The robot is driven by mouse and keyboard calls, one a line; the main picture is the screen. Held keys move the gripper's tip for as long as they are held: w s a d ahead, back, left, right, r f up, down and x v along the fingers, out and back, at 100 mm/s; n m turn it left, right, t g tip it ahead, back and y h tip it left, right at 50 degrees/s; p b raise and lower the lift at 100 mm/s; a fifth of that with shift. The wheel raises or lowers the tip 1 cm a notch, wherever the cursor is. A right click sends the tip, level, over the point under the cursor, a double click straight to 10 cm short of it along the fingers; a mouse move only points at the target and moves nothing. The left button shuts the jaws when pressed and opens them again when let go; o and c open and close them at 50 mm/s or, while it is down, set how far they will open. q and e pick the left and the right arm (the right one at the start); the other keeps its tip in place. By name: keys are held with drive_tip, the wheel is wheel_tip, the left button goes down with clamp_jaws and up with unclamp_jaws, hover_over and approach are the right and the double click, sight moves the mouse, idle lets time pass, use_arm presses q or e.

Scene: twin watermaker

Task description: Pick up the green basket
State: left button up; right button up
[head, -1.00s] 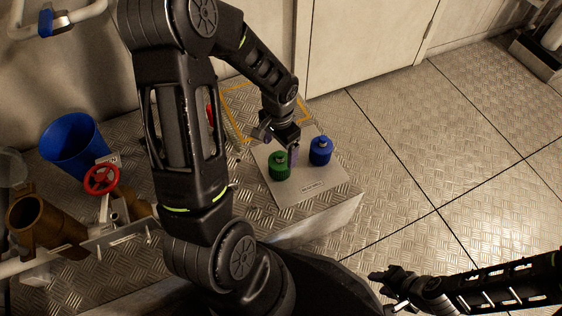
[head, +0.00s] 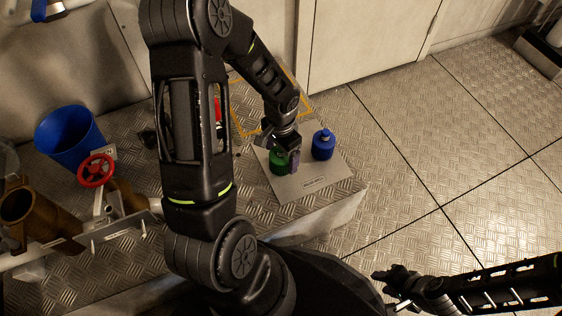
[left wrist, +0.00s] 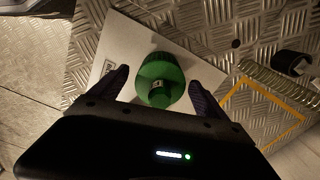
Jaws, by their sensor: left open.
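The green basket (head: 279,167) is a small round green container with a knob-like top. It stands on a pale square plate (head: 312,186) on the metal bench. My left gripper (head: 287,158) is over it and partly hides it in the head view. In the left wrist view the green basket (left wrist: 162,80) lies between the two spread fingers of my left gripper (left wrist: 158,79), with a gap visible on each side. My right gripper (head: 388,284) is low at the right, away from the bench; its fingers are too small and dark to read.
A similar blue container (head: 323,145) stands on the same plate, close to the right of the green one. A blue bucket (head: 70,137), a red valve wheel (head: 96,170) and brown pipes (head: 35,215) are at the left.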

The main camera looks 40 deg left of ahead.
use_arm(q)
drive_tip(key=shift+f, duration=0.85)
drive_tip(key=c, duration=1.5)
